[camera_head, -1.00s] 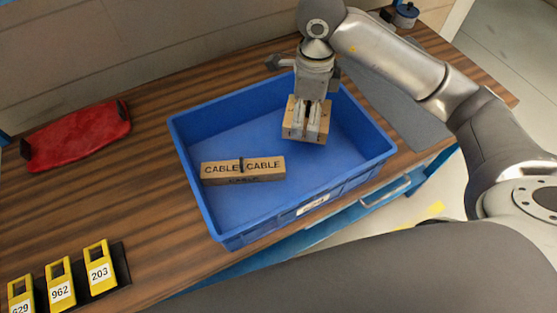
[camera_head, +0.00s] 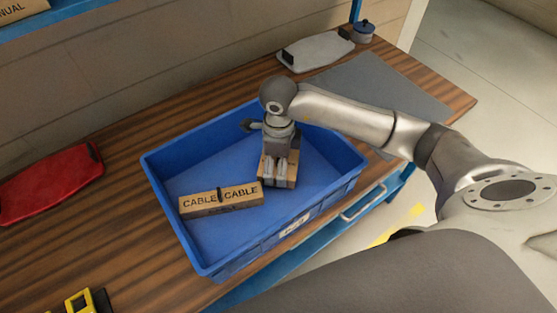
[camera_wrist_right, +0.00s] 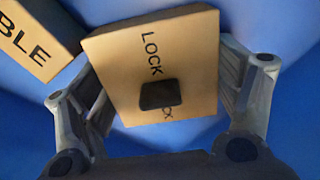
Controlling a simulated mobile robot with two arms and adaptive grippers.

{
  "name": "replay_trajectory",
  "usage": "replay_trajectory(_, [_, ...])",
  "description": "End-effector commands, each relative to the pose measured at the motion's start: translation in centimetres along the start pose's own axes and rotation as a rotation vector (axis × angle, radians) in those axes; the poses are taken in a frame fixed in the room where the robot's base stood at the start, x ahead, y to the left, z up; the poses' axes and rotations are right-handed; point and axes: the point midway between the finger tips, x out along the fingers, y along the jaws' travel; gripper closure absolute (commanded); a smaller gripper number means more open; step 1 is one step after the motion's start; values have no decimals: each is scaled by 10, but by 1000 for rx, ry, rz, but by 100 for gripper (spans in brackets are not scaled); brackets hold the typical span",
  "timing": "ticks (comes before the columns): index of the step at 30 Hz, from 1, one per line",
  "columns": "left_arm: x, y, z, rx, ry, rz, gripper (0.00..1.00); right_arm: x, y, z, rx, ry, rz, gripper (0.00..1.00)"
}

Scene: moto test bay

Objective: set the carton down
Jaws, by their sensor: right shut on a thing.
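My right gripper (camera_head: 276,174) points down into the blue tray (camera_head: 330,190), shut on a tan carton (camera_head: 291,172). In the right wrist view this carton (camera_wrist_right: 195,60) fills the space between the two fingers (camera_wrist_right: 165,95); it reads "LOCK" and has a dark square patch. It is low in the tray, at the right end of the tan block marked "CABLE CABLE" (camera_head: 200,204). I cannot tell whether the held carton touches the tray floor or that block. The left gripper is not in view.
A red case (camera_head: 45,185) lies at the left of the wooden bench (camera_head: 110,240). A yellow tag (camera_head: 78,302) is at the lower left. A grey case (camera_head: 315,50), a small round tin (camera_head: 364,32) and a grey mat (camera_head: 385,88) lie behind. The tray's right part is free.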

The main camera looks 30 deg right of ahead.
Motion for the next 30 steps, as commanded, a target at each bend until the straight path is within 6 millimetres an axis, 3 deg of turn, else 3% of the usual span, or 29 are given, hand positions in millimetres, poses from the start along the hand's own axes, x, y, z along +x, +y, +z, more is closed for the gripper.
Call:
replay_trajectory(8, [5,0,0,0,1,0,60,4,0,1,-1,-2,-1,50])
replay_trajectory(9, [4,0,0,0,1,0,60,2,0,0,-1,-1,-1,13])
replay_trajectory(12, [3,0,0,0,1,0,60,2,0,0,-1,-1,0,0])
replay_trajectory(24, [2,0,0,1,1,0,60,0,0,0,-1,-1,0,0])
replay_trajectory(30, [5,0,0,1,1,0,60,-21,-1,1,-2,-5,-4,0])
